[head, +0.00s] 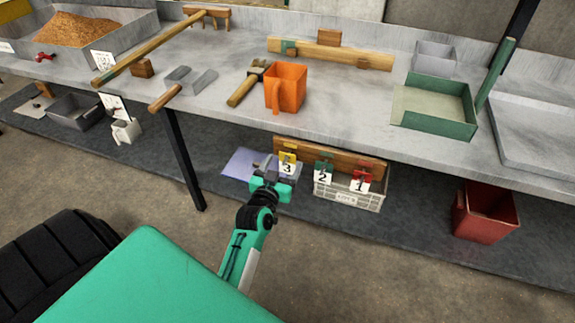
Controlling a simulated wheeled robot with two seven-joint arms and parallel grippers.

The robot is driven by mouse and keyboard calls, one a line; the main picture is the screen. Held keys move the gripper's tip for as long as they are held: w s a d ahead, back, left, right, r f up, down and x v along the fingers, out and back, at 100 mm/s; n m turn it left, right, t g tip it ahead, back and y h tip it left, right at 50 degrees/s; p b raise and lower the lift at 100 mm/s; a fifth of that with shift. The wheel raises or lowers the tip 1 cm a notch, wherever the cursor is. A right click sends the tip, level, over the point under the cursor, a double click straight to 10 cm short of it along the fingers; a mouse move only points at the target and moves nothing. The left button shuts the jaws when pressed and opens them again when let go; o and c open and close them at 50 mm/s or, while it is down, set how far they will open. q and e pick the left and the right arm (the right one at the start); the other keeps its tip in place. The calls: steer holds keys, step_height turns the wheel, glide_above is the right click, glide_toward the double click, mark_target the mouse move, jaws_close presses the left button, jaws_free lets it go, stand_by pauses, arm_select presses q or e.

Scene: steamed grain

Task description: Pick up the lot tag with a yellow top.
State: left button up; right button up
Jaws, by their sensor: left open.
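The lot tag with a yellow top (288,162) hangs at the left end of a brown wooden board (330,156) below the bench top. Its white face carries a 3. A green-topped tag (323,174) with a 2 and a red-topped tag (361,183) with a 1 hang to its right. My left gripper (271,174) is open, just below and left of the yellow-topped tag in the picture. I cannot tell whether it touches the tag. My right gripper is not in view.
A pale crate (348,198) stands under the board. A purple sheet (243,163) lies on the lower shelf at the left, and a red bin (485,212) stands at the right. The bench top (225,95) overhangs the shelf. A dark bench leg (184,160) stands left of my gripper.

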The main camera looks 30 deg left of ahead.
arm_select(q)
steer(key=shift+x, duration=1.4)
steer(key=c, duration=1)
steer(key=shift+c, duration=0.2)
steer(key=shift+r, duration=0.1)
